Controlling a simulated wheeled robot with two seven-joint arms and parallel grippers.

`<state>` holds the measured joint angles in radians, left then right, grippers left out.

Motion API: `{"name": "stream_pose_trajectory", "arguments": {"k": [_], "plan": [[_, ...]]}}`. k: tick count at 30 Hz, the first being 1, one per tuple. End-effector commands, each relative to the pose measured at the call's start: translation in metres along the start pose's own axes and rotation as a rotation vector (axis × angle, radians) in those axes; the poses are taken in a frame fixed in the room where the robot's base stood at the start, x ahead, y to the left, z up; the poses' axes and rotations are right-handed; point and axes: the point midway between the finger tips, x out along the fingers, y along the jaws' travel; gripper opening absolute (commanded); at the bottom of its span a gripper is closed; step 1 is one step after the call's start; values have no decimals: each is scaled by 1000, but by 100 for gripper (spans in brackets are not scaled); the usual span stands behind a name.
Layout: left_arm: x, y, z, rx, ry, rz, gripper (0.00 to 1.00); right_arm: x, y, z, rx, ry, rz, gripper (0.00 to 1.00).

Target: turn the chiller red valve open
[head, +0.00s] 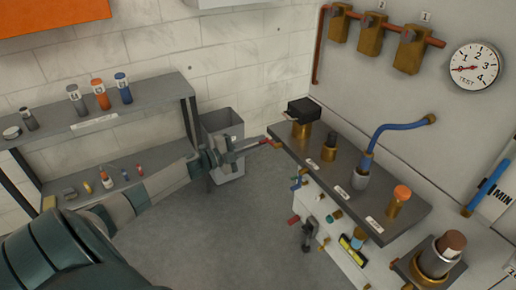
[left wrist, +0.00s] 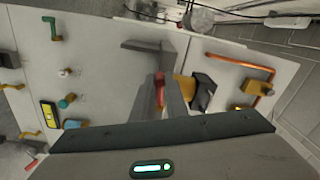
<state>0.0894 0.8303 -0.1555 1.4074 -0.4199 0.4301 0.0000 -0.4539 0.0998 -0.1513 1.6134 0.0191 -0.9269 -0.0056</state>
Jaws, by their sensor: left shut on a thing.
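A small red valve handle (head: 273,142) sticks out at the left end of the grey equipment shelf in the head view. My left gripper (head: 264,143) reaches it from the left and is shut on it. In the left wrist view, the red handle (left wrist: 160,84) shows between the fingers of my left gripper (left wrist: 164,90), with a yellow-brass part beside it. The fingers hide part of the handle, and its exact angle is hard to tell. My right gripper is in neither view.
The grey equipment shelf (head: 345,185) carries a black-topped brass fitting (head: 304,112) and a blue hose (head: 390,130). Small coloured valves sit on the panel below. A grey bin (head: 222,125) stands behind my left gripper. A bottle rack (head: 110,120) is at left. The middle floor is clear.

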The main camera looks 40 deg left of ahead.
Motion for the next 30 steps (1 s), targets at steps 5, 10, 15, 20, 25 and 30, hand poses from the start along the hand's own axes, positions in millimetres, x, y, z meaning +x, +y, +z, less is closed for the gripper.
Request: {"name": "stream_pose_trajectory", "arguments": {"k": [5,10,15,20,25,30], "plan": [[0,-6,-2,108,1,0,0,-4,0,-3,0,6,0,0],[0,-10,-3,170,2,0,0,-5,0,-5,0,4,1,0],[0,-11,-3,193,2,0,0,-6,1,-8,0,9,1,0],[0,-12,-3,196,2,0,0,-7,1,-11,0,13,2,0],[0,-12,-3,195,2,0,0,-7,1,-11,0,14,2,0],[0,-11,-3,194,2,0,32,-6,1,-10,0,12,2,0]]}}
